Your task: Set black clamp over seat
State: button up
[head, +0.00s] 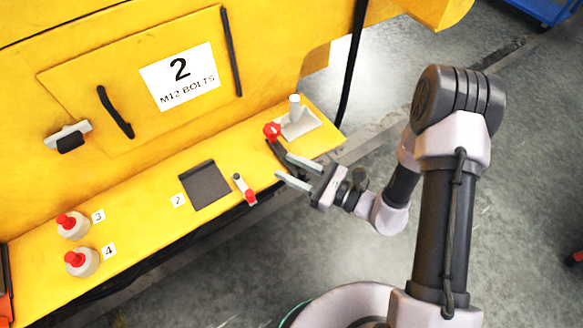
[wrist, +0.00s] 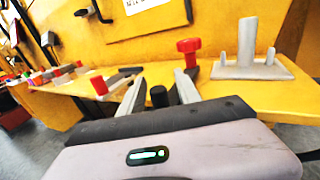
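The black clamp (head: 279,150), a dark arm with a red knob, stands near the right end of the yellow ledge. In the wrist view the clamp's red knob (wrist: 189,46) is upright beyond the right finger. My gripper (head: 284,166) is open at the clamp's lower end, with its two pale fingers apart; they also show in the wrist view (wrist: 159,77). I cannot tell whether a finger touches the clamp. A grey base with an upright post (head: 296,122), perhaps the seat, stands behind and right of the clamp; the wrist view shows it with shorter pegs (wrist: 250,66).
Left of my gripper lie a small red-tipped clamp (head: 244,189) and a dark plate (head: 205,186) marked 2. Two red-topped pieces (head: 72,226) (head: 82,261) stand farther left by labels 3 and 4. The yellow wall (head: 140,100) rises behind. Open floor lies right.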

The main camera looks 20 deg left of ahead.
grip_shut()
dwell(1.4)
